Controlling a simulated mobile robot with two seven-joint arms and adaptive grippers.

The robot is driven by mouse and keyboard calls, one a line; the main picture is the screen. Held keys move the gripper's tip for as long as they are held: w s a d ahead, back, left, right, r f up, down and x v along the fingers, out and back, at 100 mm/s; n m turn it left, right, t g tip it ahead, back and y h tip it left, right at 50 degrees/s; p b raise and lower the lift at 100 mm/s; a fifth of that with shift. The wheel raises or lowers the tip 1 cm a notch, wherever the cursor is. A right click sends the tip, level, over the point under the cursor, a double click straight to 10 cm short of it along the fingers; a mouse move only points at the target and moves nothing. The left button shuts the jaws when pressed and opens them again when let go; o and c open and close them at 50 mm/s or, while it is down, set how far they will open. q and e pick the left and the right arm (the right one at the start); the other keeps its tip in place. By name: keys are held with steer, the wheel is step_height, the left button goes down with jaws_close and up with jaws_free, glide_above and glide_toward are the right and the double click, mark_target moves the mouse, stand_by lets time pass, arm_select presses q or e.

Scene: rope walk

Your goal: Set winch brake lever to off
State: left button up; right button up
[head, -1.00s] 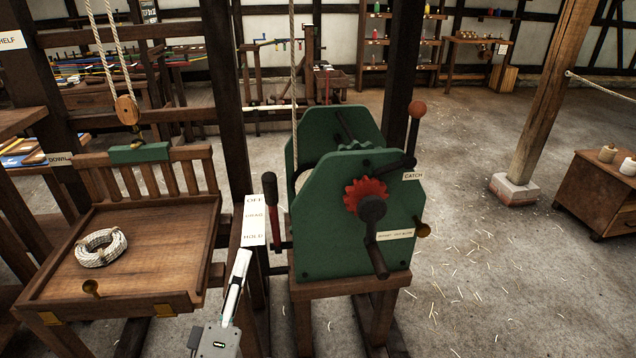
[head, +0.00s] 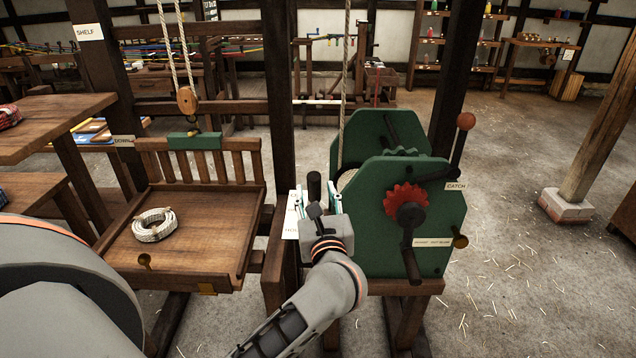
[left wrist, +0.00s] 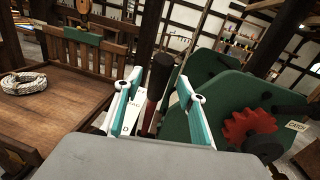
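The winch (head: 408,215) is green with a red gear, and stands right of centre in the head view. Its brake lever has a black grip (head: 314,186) and, in the left wrist view, a red shaft (left wrist: 151,112); it stands roughly upright. A white label plate (head: 291,216) is beside it, partly hidden by my gripper. My left gripper (head: 318,203) is open at the lever. In the left wrist view the lever shows between the two teal-and-white fingers (left wrist: 158,105), with gaps on both sides. Contact is not visible. My right gripper is out of view.
A wooden tray platform (head: 205,255) with a coil of rope (head: 154,225) is on the left. A dark post stands close to the lever. Open floor lies further right.

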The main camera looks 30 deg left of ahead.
mark_target(315, 189)
arm_select(q)
steer(key=shift+x, duration=2)
